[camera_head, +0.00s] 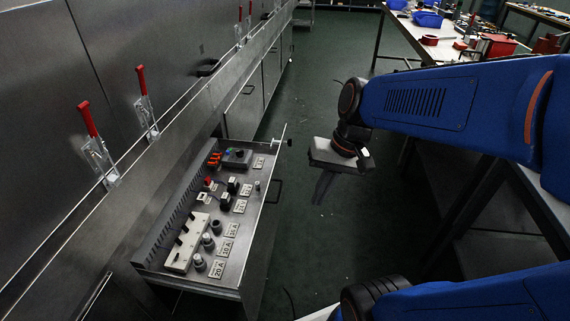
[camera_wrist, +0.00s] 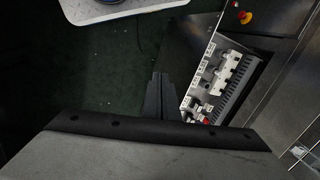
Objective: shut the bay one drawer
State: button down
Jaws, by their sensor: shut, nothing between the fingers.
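The drawer (camera_head: 263,232) stands pulled out from the steel cabinet on the left. It holds fuses, switches and labelled plates, and it has a dark handle on its right-hand front face. In the wrist view the open drawer (camera_wrist: 188,101) shows to the right of the fingers. My gripper (camera_head: 321,196) hangs to the right of the drawer front, apart from it, with its fingers pointing down. In the wrist view my gripper (camera_wrist: 157,80) is shut and empty, beside the drawer front. I cannot tell the exact gap between them.
Red-handled toggle clamps (camera_head: 96,150) line the cabinet ledge on the left. A workbench (camera_head: 405,25) with blue bins and tools stands at the back right. A red and yellow button (camera_wrist: 244,17) shows on the cabinet in the wrist view. The green floor between is clear.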

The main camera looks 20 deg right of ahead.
jog(key=w+f+m+g+y, duration=0.2)
jog(key=w+f+m+y, duration=0.25)
jog(key=w, duration=0.35)
jog(key=m+t+y, duration=0.8)
jog(key=m+t, duration=0.2)
jog(key=m, duration=0.6)
send_near(276, 161)
jog(key=x, duration=0.6)
jog(key=shift+w+a+f, duration=0.1)
jog(key=shift+w, duration=0.15)
jog(key=shift+a, duration=0.1)
jog(key=x, duration=2.7)
jog(key=shift+w+a+r, duration=0.15)
jog(key=shift+w+r, duration=0.05)
jog(key=shift+r, duration=0.05)
